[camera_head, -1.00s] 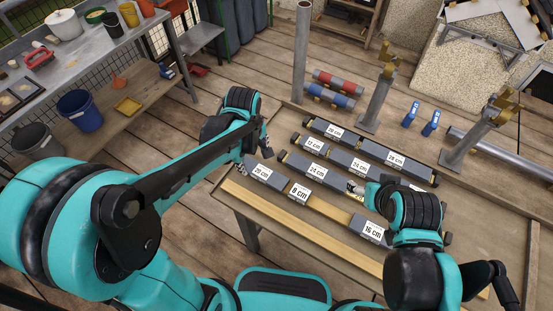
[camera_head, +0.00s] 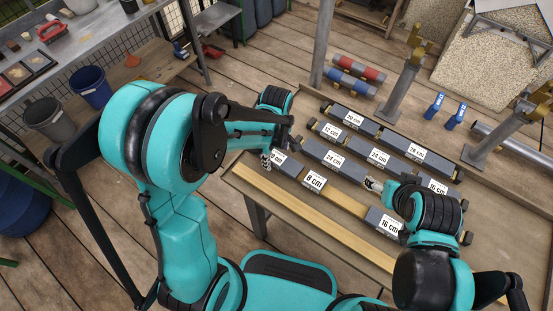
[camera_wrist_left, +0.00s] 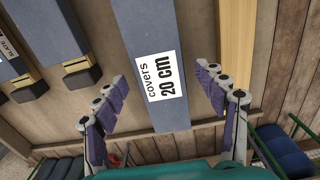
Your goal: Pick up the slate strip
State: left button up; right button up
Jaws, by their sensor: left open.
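Grey slate strips with white length labels lie in rows on the workbench. The strip labelled "covers 20 cm" (camera_wrist_left: 140,28) runs between the spread fingers of my left gripper (camera_wrist_left: 160,75) in the left wrist view, apart from both. In the head view my left gripper (camera_head: 281,153) is open over the left end of the front row, partly hiding the 20 cm strip (camera_head: 289,167). The 8 cm strip (camera_head: 316,194) lies beside it, and a 16 cm strip (camera_head: 381,220) is further right. My right gripper (camera_head: 374,185) is low near the middle row; its jaws are unclear.
A yellow wooden batten (camera_head: 290,208) runs along the bench front. Metal posts (camera_head: 402,85) stand behind the strips. Red and blue rolls (camera_head: 350,84) and blue bottles (camera_head: 433,105) are at the back. A side table with buckets (camera_head: 90,87) stands left.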

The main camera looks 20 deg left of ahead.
pick_arm(q)
jog(key=shift+r, duration=0.1)
jog(key=c, duration=1.5)
jog(key=shift+r, duration=0.1)
